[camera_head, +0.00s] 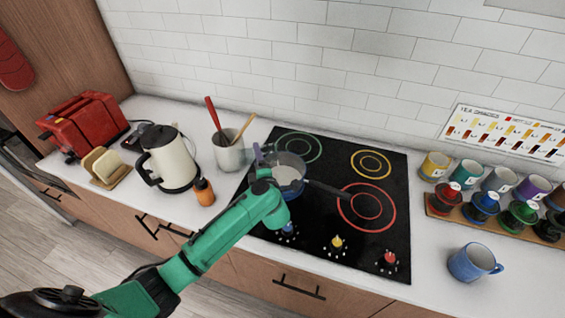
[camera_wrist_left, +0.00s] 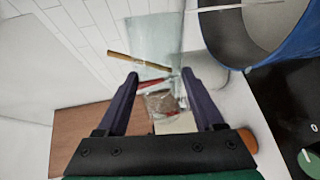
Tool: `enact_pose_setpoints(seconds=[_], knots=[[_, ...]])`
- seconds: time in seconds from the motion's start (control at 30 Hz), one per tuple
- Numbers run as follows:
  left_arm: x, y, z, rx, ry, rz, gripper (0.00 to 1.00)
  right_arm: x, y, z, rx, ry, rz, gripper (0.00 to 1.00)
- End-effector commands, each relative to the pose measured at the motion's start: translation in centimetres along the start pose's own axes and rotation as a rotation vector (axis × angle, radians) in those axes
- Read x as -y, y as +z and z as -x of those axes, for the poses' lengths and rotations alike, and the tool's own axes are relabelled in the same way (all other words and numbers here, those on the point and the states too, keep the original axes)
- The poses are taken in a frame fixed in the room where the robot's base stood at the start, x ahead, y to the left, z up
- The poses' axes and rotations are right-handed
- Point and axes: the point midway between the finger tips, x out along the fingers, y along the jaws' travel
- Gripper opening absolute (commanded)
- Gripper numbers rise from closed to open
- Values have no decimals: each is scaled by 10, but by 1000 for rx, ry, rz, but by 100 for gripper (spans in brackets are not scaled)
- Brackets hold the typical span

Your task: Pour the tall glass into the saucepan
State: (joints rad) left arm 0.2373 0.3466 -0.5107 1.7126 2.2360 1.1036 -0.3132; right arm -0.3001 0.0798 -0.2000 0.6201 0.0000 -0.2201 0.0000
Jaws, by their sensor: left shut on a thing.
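The saucepan (camera_head: 296,161) sits on the hob, its dark handle pointing right. Its blue side (camera_wrist_left: 288,38) shows large at the upper right of the left wrist view. My left gripper (camera_head: 264,157) is at the pan's left rim in the head view. In the left wrist view its two dark fingers (camera_wrist_left: 160,76) are shut on the clear tall glass (camera_wrist_left: 150,38), which shows as a pale see-through shape between and beyond them. The glass is very faint in the head view. Its exact tilt and contents I cannot tell. My right gripper is not in view.
The black hob (camera_head: 330,238) has knobs along its front. A utensil crock (camera_head: 228,155), a cream kettle (camera_head: 170,165), an orange bottle (camera_head: 204,192) and a red toaster (camera_head: 85,125) stand left. A blue mug (camera_head: 470,263) and a rack of cups (camera_head: 485,218) stand right.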

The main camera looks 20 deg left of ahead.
Motion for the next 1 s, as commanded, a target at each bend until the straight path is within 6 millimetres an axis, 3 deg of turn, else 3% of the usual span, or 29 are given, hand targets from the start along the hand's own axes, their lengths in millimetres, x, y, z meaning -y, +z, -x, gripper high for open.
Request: enact_pose_setpoints(seconds=[0.13, 0.27, 0.4, 0.53, 0.63, 0.7, 0.8, 0.93, 1.0], knots=[[20, -12, -3, 34, 1, 253, 1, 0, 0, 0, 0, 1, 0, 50], [24, -15, -3, 40, 0, 300, 1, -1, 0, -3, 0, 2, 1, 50], [34, -23, -5, 48, 3, 361, 1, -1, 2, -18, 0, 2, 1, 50], [24, -22, -2, 81, -5, 632, 1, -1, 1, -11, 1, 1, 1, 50], [44, -18, -6, 106, -3, 812, 1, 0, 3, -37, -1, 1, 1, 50], [30, -19, -4, 127, -1, 982, 1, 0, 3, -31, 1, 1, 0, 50], [54, -31, -8, 154, 0, 1172, 1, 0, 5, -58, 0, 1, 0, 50], [58, -43, -9, 193, 2, 1447, 1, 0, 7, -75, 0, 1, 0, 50], [64, -44, -10, 203, 1, 1500, 1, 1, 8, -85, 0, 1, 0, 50]])
